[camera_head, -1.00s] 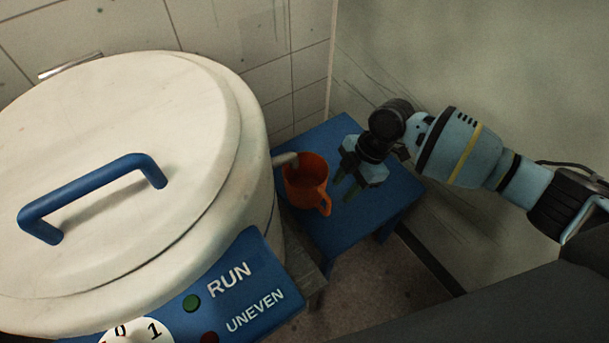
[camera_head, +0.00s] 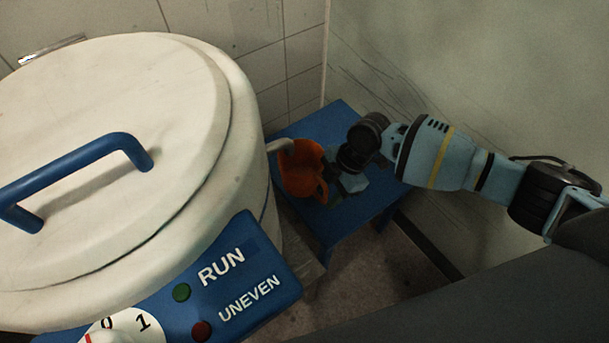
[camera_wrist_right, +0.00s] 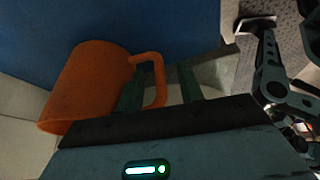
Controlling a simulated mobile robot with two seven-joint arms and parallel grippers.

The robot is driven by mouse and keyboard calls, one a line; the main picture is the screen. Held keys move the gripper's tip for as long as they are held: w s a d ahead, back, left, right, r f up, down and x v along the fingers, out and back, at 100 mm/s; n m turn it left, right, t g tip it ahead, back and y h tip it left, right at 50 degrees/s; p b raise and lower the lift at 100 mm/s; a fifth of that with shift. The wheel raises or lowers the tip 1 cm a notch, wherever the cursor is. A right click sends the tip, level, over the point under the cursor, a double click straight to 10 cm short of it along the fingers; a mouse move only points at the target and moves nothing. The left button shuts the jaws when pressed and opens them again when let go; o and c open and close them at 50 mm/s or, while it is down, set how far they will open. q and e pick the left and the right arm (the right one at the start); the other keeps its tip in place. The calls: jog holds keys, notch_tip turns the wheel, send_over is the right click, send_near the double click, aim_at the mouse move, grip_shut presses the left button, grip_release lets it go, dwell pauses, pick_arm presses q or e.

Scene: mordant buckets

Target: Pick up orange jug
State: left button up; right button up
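The orange jug (camera_head: 299,172) is at the blue stool beside the large white drum, and seems tilted. A pale spout from the drum reaches its rim. My right gripper (camera_head: 336,188) is at the jug's handle side, its fingers partly hidden. In the right wrist view the jug (camera_wrist_right: 85,90) lies left of the fingers, its handle loop toward me. My right gripper (camera_wrist_right: 160,70) is open, with one green finger inside the loop and the other outside it. A gap shows between handle and outer finger. My left gripper is not in view.
The white drum (camera_head: 110,150) with a blue handle and a RUN/UNEVEN panel (camera_head: 225,280) fills the left. The blue stool (camera_head: 345,235) stands in the corner, close to the tiled wall and the grey wall. Floor shows below the stool.

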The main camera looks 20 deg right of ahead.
jog(key=shift+a+f, duration=0.1)
jog(key=shift+f, duration=0.1)
jog(key=c, duration=0.7)
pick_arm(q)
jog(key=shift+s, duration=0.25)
pick_arm(e)
grip_shut()
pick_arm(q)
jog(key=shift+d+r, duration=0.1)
pick_arm(e)
jog(key=shift+r, duration=0.2)
